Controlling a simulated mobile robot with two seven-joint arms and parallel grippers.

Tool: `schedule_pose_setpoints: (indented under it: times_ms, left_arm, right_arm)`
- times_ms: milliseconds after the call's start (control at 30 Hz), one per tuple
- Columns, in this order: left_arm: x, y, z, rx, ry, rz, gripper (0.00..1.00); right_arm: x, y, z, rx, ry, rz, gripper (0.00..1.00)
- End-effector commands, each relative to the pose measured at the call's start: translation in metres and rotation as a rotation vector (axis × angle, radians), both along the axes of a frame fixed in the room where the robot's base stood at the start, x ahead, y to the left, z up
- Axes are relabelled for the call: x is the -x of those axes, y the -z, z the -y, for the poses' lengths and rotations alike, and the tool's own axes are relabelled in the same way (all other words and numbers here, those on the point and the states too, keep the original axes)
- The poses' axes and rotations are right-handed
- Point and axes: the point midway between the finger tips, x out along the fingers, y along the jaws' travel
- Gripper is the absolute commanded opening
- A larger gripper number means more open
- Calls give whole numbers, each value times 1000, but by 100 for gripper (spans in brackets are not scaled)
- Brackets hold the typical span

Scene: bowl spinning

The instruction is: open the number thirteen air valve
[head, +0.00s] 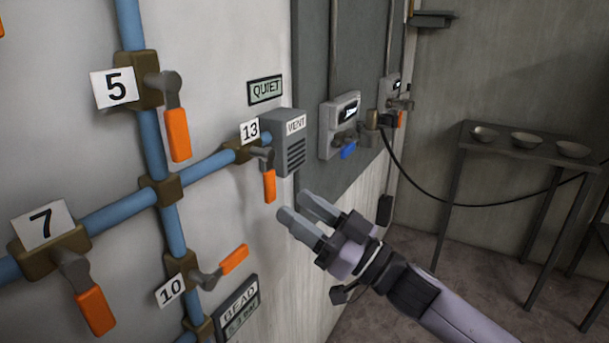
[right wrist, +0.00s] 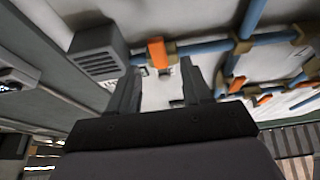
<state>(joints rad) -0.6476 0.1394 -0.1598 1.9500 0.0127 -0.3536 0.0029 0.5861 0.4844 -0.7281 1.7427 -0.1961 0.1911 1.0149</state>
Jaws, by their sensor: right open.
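The number 13 valve (head: 262,155) sits on a blue pipe on the wall, left of a grey vent box (head: 290,145). Its orange handle (head: 269,186) hangs straight down. My right gripper (head: 296,204) is open and empty, just below and to the right of that handle, apart from it in the head view. In the right wrist view, an orange handle (right wrist: 157,53) beside the vent box (right wrist: 97,50) lies beyond the open fingers (right wrist: 160,82), nearer the left finger. My left gripper is not in view.
Valves 5 (head: 177,134), 7 (head: 96,311) and 10 (head: 234,259) with orange handles line the wall pipes to the left. A panel with a blue-handled device (head: 341,125) is further right. A table (head: 520,150) with three bowls stands at the back right.

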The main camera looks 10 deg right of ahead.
Motion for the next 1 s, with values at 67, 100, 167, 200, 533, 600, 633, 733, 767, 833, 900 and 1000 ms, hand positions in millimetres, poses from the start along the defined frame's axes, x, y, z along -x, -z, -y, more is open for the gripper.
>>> schedule_pose_setpoints:
  times_ms: [67,100,167,200,533,600,633,733,767,833,900,1000]
  left_arm:
    - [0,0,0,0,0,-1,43]
    - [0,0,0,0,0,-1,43]
    - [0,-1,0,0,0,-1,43]
    - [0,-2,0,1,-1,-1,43]
    - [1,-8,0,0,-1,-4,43]
    - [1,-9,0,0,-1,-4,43]
    - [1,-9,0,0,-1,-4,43]
    - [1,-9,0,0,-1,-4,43]
    - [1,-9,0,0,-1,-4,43]
    - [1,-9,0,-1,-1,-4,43]
    - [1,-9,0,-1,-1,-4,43]
    - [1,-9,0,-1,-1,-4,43]
  right_arm:
    - [0,-4,-2,3,-13,9,49]
    - [-1,-6,-3,2,-16,9,49]
    - [-4,-9,-7,1,-17,10,49]
    - [-6,-11,-10,1,-17,10,49]
    - [-32,-29,-45,0,-14,9,49]
    - [-35,-31,-50,0,-14,9,49]
    - [-36,-31,-52,1,-14,9,49]
    - [-39,-32,-54,3,-14,9,49]
    - [-39,-32,-55,3,-14,9,49]
    - [-39,-32,-55,3,-14,9,49]
    - [-39,-32,-55,3,-14,9,49]
    - [-39,-32,-55,3,-14,9,42]
